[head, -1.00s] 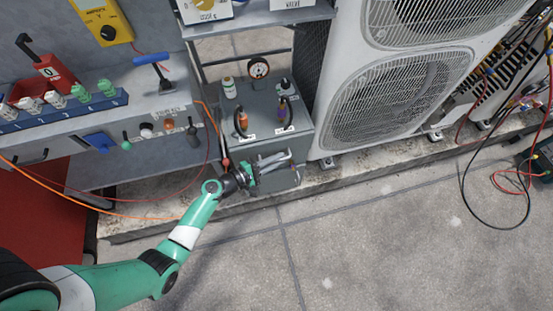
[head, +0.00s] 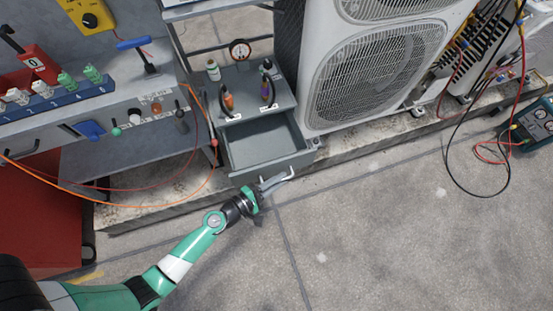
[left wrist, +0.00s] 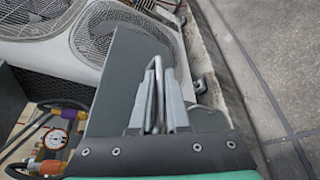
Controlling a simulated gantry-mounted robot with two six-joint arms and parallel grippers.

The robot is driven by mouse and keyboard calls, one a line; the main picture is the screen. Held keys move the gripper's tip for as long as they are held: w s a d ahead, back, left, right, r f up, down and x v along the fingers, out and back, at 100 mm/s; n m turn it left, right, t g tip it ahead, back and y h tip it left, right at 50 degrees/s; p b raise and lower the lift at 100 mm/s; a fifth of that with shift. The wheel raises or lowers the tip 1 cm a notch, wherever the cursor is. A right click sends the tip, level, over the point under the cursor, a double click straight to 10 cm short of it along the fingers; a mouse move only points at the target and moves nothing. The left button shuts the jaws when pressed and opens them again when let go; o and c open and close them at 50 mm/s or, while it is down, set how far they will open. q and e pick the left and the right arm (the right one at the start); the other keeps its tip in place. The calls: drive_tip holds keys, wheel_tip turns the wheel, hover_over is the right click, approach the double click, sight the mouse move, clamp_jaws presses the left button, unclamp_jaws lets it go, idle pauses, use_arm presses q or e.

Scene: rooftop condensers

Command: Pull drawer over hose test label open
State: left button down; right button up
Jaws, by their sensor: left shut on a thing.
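The grey drawer (head: 255,150) is pulled well out of the small cabinet (head: 240,80) in the head view, and its inside looks empty. Two small white labels lie on the cabinet top by the black hoses; their text is too small to read. My left gripper (head: 272,184) is at the drawer front, shut on the drawer handle (head: 284,176). In the left wrist view the handle (left wrist: 156,80) is a thin metal bar between my two grey fingers, against the drawer's grey front (left wrist: 116,75). My right gripper is not in view.
A pressure gauge (head: 240,48), a bottle (head: 212,70) and hoses stand on the cabinet top. A large white condenser (head: 375,75) stands close on the right. An orange cable (head: 205,187) hangs left of the drawer. The paved floor (head: 370,230) in front is clear.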

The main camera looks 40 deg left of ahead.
use_arm(q)
drive_tip(key=shift+s+d, duration=0.15)
drive_tip(key=shift+d, duration=0.1)
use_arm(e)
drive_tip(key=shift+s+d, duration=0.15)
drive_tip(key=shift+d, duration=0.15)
use_arm(q)
drive_tip(key=shift+a, duration=0.1)
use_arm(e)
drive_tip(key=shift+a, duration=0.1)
use_arm(q)
drive_tip(key=c, duration=0.9)
unclamp_jaws()
drive_tip(key=v, duration=1.1)
drive_tip(key=shift+s+p, duration=0.25)
drive_tip(key=shift+p, duration=0.05)
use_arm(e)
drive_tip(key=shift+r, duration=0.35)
use_arm(q)
drive_tip(key=shift+r, duration=0.1)
